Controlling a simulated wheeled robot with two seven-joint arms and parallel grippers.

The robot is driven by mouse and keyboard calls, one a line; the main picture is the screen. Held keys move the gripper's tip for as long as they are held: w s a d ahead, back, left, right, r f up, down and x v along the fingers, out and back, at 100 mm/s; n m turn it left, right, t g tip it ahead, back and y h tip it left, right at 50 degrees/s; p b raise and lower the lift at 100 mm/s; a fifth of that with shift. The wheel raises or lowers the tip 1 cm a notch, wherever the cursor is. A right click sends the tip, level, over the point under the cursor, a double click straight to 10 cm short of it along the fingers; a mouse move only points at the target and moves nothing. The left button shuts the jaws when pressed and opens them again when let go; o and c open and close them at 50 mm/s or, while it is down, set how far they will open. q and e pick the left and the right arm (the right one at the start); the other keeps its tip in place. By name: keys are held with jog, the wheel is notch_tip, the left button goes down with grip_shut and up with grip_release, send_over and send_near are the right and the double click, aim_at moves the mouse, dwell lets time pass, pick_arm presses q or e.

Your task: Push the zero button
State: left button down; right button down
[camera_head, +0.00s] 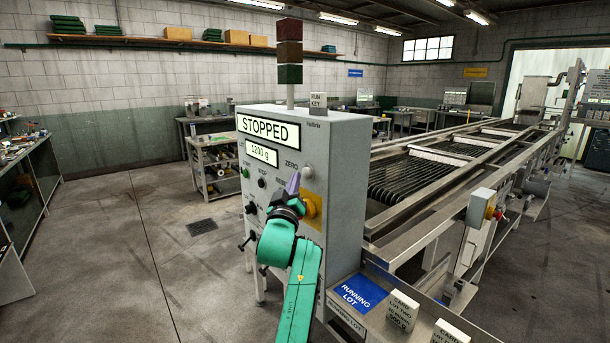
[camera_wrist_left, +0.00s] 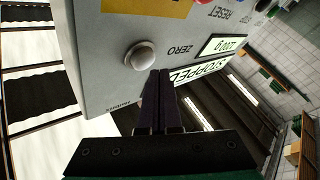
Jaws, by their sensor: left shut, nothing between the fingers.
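The zero button (camera_head: 307,171) is a round pale button on the grey control panel (camera_head: 325,150), right of the ZERO label. In the left wrist view the zero button (camera_wrist_left: 139,57) is a silvery dome, just left of and above my fingertips. My left gripper (camera_head: 294,181) is in front of the panel, its purple fingers pointing up, just left of and below the button. In the left wrist view the left gripper (camera_wrist_left: 160,73) is shut and empty, its tips beside the ZERO label. The tips look apart from the button. My right gripper is not in view.
The display (camera_head: 268,127) reads STOPPED and a smaller one (camera_head: 262,153) reads 1200 g. A yellow-backed control (camera_head: 311,209) is below the button, partly behind my gripper. START (camera_head: 245,172) and STOP (camera_head: 262,182) buttons are to the left. The roller machine (camera_head: 420,175) extends to the right.

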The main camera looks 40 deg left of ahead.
pick_arm(q)
jog(key=shift+w, duration=0.15)
dwell(0.3)
jog(key=shift+w+d, duration=0.15)
jog(key=shift+w, duration=0.15)
jog(key=shift+w+d+b, duration=0.15)
jog(key=shift+w+b, duration=0.3)
jog(key=shift+b, duration=0.1)
dwell(0.5)
dwell(0.3)
jog(key=shift+s+a+p, duration=0.25)
jog(key=shift+s+p, duration=0.25)
jog(key=shift+s, duration=0.35)
jog(key=shift+s, duration=0.1)
jog(key=s, duration=0.1)
jog(key=s+a+p, duration=0.1)
jog(key=s, duration=0.1)
jog(key=s+p, duration=0.1)
jog(key=shift+s+a, duration=0.25)
jog(key=shift+s, duration=0.05)
